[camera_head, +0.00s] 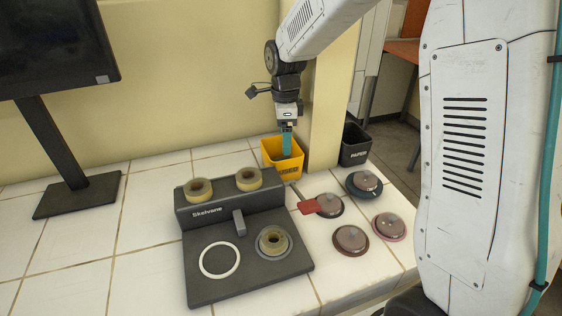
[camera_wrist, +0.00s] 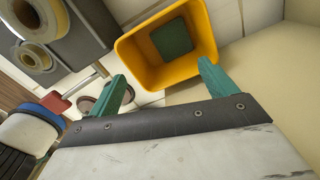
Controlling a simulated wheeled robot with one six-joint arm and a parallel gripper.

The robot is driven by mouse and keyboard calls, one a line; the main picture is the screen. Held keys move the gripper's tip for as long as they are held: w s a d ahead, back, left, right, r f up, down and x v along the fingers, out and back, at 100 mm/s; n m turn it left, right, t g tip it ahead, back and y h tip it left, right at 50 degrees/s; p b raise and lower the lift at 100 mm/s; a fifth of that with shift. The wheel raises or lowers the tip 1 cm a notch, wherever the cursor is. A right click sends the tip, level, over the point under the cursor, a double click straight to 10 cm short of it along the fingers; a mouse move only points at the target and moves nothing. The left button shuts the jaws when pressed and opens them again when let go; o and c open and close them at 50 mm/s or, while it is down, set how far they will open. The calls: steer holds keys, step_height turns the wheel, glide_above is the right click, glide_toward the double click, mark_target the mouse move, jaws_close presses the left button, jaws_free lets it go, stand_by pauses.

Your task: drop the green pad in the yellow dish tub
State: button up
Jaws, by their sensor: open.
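The yellow dish tub (camera_head: 278,160) stands on the white tiled counter near the back wall, left of the yellow pillar. In the wrist view the yellow tub (camera_wrist: 130,60) shows from above, and the green pad (camera_wrist: 172,38) lies inside on its floor, flat as far as I can tell. My gripper (camera_head: 287,152) points down over the tub in the head view. In the wrist view my gripper (camera_wrist: 160,80) has its two teal fingers spread apart with nothing between them. The pad is hidden in the head view.
A dark device (camera_head: 250,290) with several tan rings stands in front of the tub. Several lidded round dishes (camera_head: 350,240) and a red-ended tool (camera_head: 307,207) lie to its right. A black bin (camera_head: 354,146) stands beyond the pillar. A monitor (camera_head: 55,45) stands at left.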

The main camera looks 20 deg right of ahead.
step_height(320, 180, up, 6)
stand_by(0.5)
steer(key=s+d+r+n, duration=0.1)
steer(key=s+r+n, duration=0.1)
steer(key=s+n, duration=0.8)
steer(key=s+d+r+n+t, duration=0.1)
steer(key=s+n, duration=1)
steer(key=s, duration=1.3)
steer(key=shift+d+r, duration=0.7)
steer(key=shift+r, duration=0.15)
